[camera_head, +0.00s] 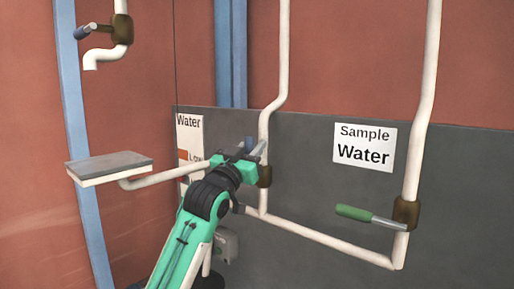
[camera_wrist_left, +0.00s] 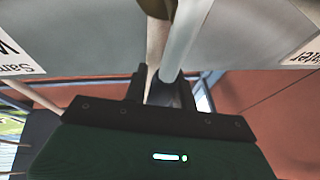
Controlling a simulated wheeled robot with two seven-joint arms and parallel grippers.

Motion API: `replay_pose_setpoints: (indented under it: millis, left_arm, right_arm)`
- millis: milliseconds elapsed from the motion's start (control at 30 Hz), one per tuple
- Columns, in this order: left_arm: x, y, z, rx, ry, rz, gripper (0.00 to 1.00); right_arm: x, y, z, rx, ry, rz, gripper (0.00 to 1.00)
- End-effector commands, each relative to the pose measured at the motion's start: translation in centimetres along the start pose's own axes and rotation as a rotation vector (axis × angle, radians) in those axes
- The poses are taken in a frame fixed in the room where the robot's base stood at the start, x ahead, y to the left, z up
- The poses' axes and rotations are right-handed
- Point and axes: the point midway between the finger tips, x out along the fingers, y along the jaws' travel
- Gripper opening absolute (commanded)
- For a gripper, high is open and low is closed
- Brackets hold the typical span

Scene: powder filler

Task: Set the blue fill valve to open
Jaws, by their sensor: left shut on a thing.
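The valve at the middle pipe has a brown body (camera_head: 264,176) and a metal lever (camera_head: 259,149) with a dark blue grip (camera_head: 248,144). My left gripper (camera_head: 240,158) is shut on this blue grip, in front of the grey wall. In the left wrist view the lever (camera_wrist_left: 186,38) runs from the brown valve body (camera_wrist_left: 157,7) down to the blue grip (camera_wrist_left: 167,92), between the fingers of my left gripper (camera_wrist_left: 160,88). The gripper hides part of the grip in the head view. My right gripper is not in view.
A green-handled valve (camera_head: 355,213) sits on the right pipe under a "Sample Water" sign (camera_head: 364,146). Another blue-handled valve (camera_head: 121,29) with a spout is at the upper left. A small grey-topped platform (camera_head: 108,164) sits on a pipe left of my arm.

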Motion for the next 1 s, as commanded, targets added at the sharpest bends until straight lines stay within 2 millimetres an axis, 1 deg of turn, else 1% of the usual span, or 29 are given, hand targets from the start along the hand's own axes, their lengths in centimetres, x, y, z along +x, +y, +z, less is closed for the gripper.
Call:
replay_pose_setpoints:
  millis: [200, 700, 733, 800, 833, 1000]
  left_arm:
    - [0.09, -0.5, 0.08, -0.05, -0.011, -0.022, 0.0]
    - [0.11, -0.65, 0.05, -0.063, -0.013, -0.027, 0.0]
    - [0.11, -0.65, 0.05, -0.063, -0.013, -0.027, 0.33]
    - [0.11, -0.64, 0.04, -0.063, -0.013, -0.027, 0.46]
    - [0.11, -0.64, 0.05, -0.063, -0.013, -0.027, 0.49]
    - [0.1, -0.61, 0.05, -0.062, -0.013, -0.026, 0.49]
  right_arm:
    - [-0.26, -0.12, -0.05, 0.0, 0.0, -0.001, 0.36]
    - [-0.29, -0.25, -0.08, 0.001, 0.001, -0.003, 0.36]
    - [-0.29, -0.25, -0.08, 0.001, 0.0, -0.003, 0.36]
    - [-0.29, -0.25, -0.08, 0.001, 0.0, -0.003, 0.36]
    - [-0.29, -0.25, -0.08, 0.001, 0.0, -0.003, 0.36]
    - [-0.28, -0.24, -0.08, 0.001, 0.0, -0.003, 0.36]
